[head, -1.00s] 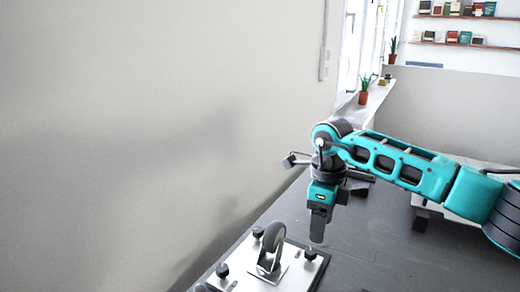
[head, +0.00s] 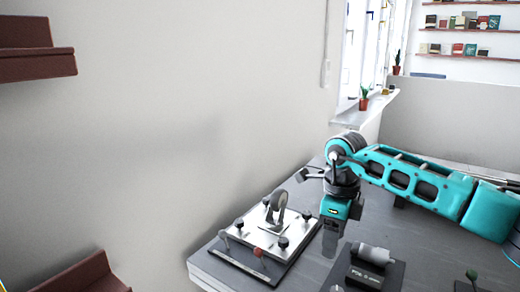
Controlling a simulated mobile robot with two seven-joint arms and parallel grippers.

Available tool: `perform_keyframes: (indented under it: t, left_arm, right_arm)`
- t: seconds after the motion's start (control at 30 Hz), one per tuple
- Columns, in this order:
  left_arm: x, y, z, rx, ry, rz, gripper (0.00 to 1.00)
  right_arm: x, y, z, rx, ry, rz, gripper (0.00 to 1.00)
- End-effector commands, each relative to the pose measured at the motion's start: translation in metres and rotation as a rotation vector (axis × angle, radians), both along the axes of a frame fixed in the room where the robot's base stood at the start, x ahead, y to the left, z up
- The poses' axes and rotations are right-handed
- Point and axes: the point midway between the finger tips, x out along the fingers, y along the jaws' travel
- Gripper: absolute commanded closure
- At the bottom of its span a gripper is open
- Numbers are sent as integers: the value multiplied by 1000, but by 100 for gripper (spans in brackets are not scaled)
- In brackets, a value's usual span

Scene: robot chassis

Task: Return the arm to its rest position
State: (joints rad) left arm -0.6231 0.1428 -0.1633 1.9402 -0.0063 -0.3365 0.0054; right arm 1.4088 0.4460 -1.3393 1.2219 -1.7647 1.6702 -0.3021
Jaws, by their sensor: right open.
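My right arm comes in from the right in the head view, teal and dark grey. Its right gripper (head: 330,240) hangs down over the dark table (head: 208,262), above and behind a black block with a grey cylinder. Its fingers look narrow from this side, and nothing shows between them. The gripper is apart from the metal plate to its left. My left gripper is not in view.
A metal plate (head: 250,236) with a caster wheel (head: 278,206) and several black knobs sits on the table's left. A black block with a grey cylinder (head: 373,257) stands at the front. Brown shelves (head: 36,62) line the left wall. Potted plants (head: 363,101) stand on the sill.

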Motion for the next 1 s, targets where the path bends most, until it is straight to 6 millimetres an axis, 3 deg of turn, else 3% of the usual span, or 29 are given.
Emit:
perform_keyframes:
  t: [0.07,0.1,0.2,0.37,0.5,0.6,0.77,0.87,1.0]
  left_arm:
    - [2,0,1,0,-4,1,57]
    - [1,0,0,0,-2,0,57]
    - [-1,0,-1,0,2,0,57]
    - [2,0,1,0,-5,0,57]
    - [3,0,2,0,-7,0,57]
    - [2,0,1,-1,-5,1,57]
    - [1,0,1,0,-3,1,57]
    - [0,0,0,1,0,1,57]
    - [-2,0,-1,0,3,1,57]
  right_arm:
    - [0,1,-1,3,2,1,39]
    - [-10,21,-16,77,31,15,39]
    - [-29,60,-37,241,82,27,39]
    - [-69,130,-59,559,196,-2,39]
    - [-108,190,-56,906,338,-113,39]
    - [-127,221,-41,1166,455,-259,39]
    - [-132,235,-16,1532,641,-592,39]
    - [-123,222,-10,1718,755,-857,39]
    - [-107,184,-26,1910,898,-1291,39]
